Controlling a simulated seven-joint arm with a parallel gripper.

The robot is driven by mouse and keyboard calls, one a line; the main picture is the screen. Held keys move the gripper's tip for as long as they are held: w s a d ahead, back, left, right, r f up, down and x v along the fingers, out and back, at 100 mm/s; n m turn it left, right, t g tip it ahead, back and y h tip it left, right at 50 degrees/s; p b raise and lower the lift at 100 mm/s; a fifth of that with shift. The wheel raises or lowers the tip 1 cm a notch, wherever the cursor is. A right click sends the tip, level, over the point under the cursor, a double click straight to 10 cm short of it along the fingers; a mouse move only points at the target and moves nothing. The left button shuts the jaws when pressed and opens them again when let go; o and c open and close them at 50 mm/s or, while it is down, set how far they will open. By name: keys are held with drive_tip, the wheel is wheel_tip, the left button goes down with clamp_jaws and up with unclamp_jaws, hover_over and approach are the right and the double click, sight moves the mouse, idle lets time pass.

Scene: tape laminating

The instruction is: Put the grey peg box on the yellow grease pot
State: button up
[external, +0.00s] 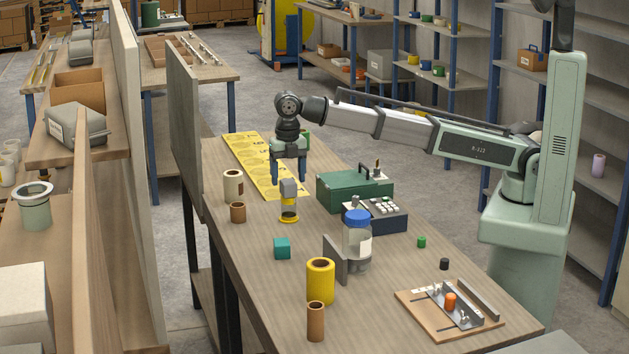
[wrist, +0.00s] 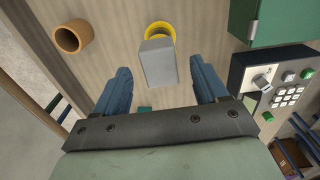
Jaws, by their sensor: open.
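The grey peg box (external: 289,188) sits on top of the yellow grease pot (external: 289,217) on the wooden bench in the external view. In the wrist view the grey peg box (wrist: 158,65) covers much of the pot, and the yellow rim (wrist: 160,27) shows past its far end. The box looks upright and appears to touch the pot. My gripper (external: 288,181) is open right above the box, with a blue finger on either side. In the wrist view a gap shows between the box and each finger of my gripper (wrist: 160,68).
A brown ring (external: 238,212) and a cream roll (external: 233,186) stand to the left. A green case (external: 354,190) and a keypad box (external: 376,214) are to the right. A teal cube (external: 282,248) and a blue-lidded jar (external: 357,240) stand nearer the front.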

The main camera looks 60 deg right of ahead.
sight(288, 181)
wheel_tip(288, 181, up, 10)
idle(0.4)
